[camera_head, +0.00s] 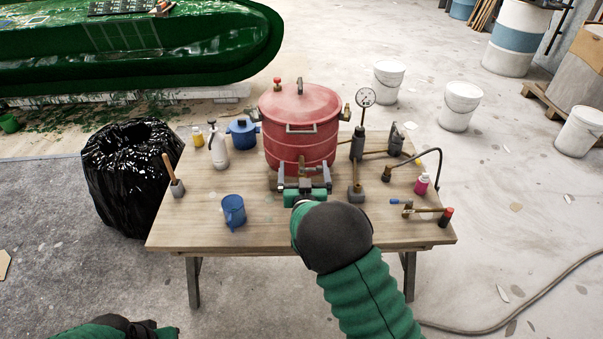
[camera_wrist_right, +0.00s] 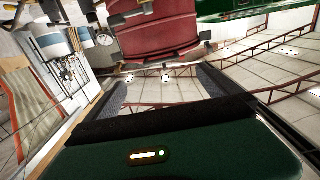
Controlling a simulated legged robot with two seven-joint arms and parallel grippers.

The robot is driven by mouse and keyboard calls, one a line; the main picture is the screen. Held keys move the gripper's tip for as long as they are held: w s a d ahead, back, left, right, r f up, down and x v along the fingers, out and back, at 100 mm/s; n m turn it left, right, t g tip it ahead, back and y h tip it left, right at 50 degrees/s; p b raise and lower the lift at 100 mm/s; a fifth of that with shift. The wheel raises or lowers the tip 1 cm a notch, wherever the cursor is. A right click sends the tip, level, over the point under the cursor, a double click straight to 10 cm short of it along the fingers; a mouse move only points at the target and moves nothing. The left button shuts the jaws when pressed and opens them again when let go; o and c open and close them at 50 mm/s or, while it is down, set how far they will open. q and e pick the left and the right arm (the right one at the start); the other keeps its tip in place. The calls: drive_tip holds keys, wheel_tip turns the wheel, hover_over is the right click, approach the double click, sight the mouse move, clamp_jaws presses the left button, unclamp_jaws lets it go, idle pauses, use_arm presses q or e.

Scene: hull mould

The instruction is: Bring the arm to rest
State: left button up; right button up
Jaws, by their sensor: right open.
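My right arm reaches in from the bottom right over the wooden table (camera_head: 270,222). Its gripper (camera_head: 304,172) is open, just in front of a red lidded pressure pot (camera_head: 301,146), with nothing seen held between the fingers. In the right wrist view the open gripper (camera_wrist_right: 163,80) points at the red pot (camera_wrist_right: 160,40), which lies beyond the fingertips. I cannot tell whether the fingers touch it. My left gripper (camera_head: 150,326) shows only partly at the bottom left edge, away from the table, and its jaws are not clear.
A blue mug (camera_head: 233,211), a white spray bottle (camera_head: 218,150) and a brush (camera_head: 174,178) stand left. A black bag (camera_head: 125,185) stands left of the table. Floor in front is mostly free.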

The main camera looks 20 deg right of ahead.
use_arm(q)
drive_tip(key=w+p+v, duration=0.2)
drive_tip(key=p+v, duration=0.6)
drive_tip(key=p, duration=0.1)
drive_tip(key=shift+r, duration=0.6)
use_arm(e)
drive_tip(key=s+n+g+y, duration=0.1)
drive_tip(key=s+g, duration=0.6)
drive_tip(key=s, duration=1)
drive_tip(key=s+a+n+g+y, duration=0.1)
drive_tip(key=s+g, duration=0.6)
drive_tip(key=s, duration=1.1)
drive_tip(key=n+y, duration=0.1)
drive_tip(key=y, duration=0.1)
drive_tip(key=shift+g+y, duration=0.3)
drive_tip(key=shift+g, duration=0.1)
use_arm(q)
drive_tip(key=shift+w+d, duration=0.1)
drive_tip(key=shift+d, duration=0.05)
use_arm(e)
drive_tip(key=shift+c, duration=0.3)
